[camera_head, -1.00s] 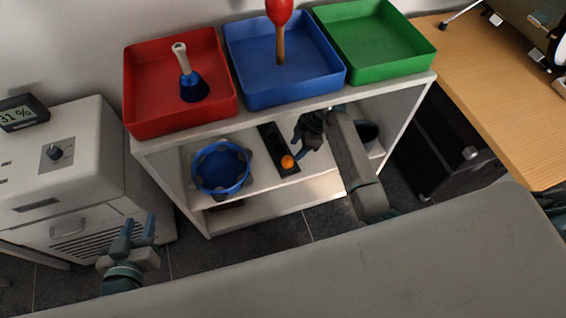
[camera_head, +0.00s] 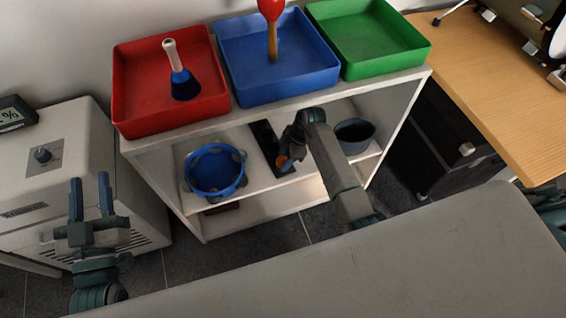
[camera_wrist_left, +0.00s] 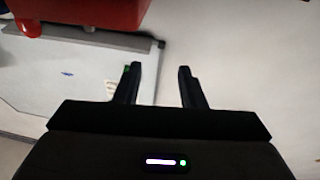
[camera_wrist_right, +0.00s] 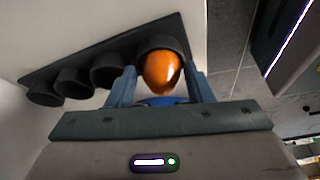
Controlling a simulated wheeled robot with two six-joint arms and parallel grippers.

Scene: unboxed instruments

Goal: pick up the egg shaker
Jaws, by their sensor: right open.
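The orange egg shaker (camera_wrist_right: 161,73) sits in the end cup of a black holder (camera_wrist_right: 92,52) in the right wrist view. In the head view the egg shaker (camera_head: 282,161) is a small orange spot on the shelf, partly covered by my right gripper (camera_head: 287,150). My right gripper (camera_wrist_right: 160,85) is open, with one finger on each side of the egg; I cannot tell whether they touch it. My left gripper (camera_head: 90,190) is open and empty in front of the white cabinet; its spread fingers also show in the left wrist view (camera_wrist_left: 158,80).
The white shelf unit (camera_head: 275,192) also holds a blue tambourine (camera_head: 215,190) and a dark bowl (camera_head: 355,145). On top are a red tray (camera_head: 135,90) with a handbell (camera_head: 180,75), a blue tray (camera_head: 310,80) with a maraca (camera_head: 271,15), and a green tray (camera_head: 375,65).

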